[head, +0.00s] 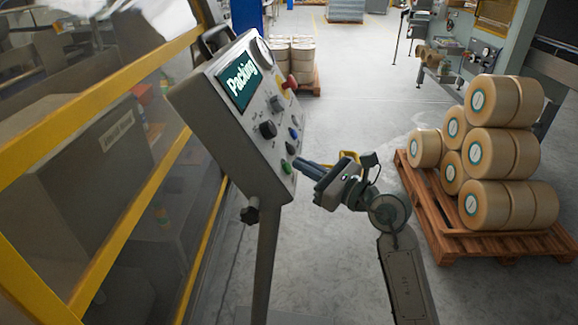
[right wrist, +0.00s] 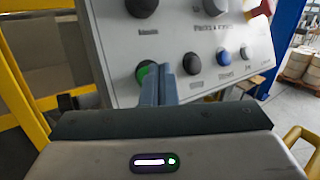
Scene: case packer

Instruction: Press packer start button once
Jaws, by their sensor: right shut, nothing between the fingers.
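The packer's control panel (head: 225,110) is a grey box on a post, with a lit screen (head: 238,86) reading "Packing". A green button (head: 286,167) sits at its lower edge; it also shows in the right wrist view (right wrist: 142,73), partly hidden behind the fingertips. My right gripper (head: 298,163) is shut and empty, its fingertips at the green button. In the right wrist view the closed fingers (right wrist: 160,72) overlap the button's right side. I cannot tell whether they touch it. My left gripper is not in view.
Other controls are close by: a black knob (head: 268,129), a blue button (head: 293,133) and a red knob (head: 292,81). A yellow-framed guard (head: 95,105) stands to the left. A wooden pallet (head: 440,245) with stacked rolls (head: 490,155) stands at right.

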